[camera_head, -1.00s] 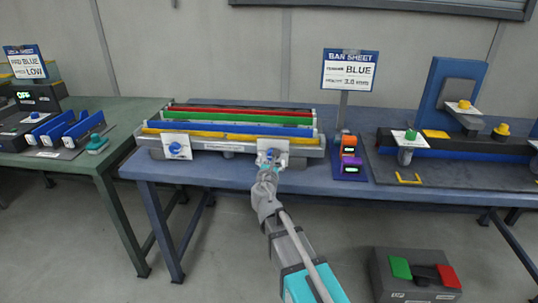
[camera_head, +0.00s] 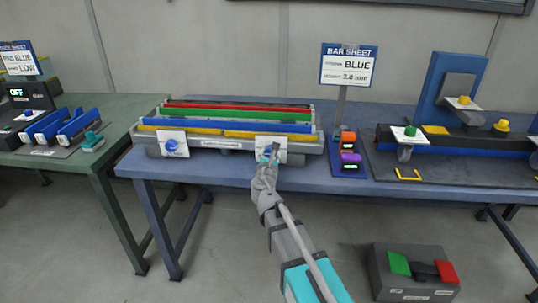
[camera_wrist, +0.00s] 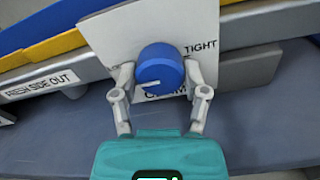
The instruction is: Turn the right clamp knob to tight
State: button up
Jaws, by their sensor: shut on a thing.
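The right clamp knob is a round blue knob (camera_wrist: 160,66) on a white plate (camera_wrist: 105,32) at the front of the bar fixture. Its white pointer line points left and slightly down in the wrist view. The word TIGHT is at the plate's upper right; lettering at the left and below is partly hidden. My gripper (camera_wrist: 160,76) is shut on the knob, one finger on each side. In the head view my gripper (camera_head: 268,156) is at the right white plate (camera_head: 281,143) and covers most of the knob.
The left clamp knob (camera_head: 171,145) is blue on its own white plate. Red, green, blue and yellow bars lie along the fixture (camera_head: 215,143). A pedal box (camera_head: 413,273) is on the floor.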

jog(key=shift+a, duration=0.25)
jog(key=shift+c, duration=0.6)
jog(key=shift+d, duration=0.25)
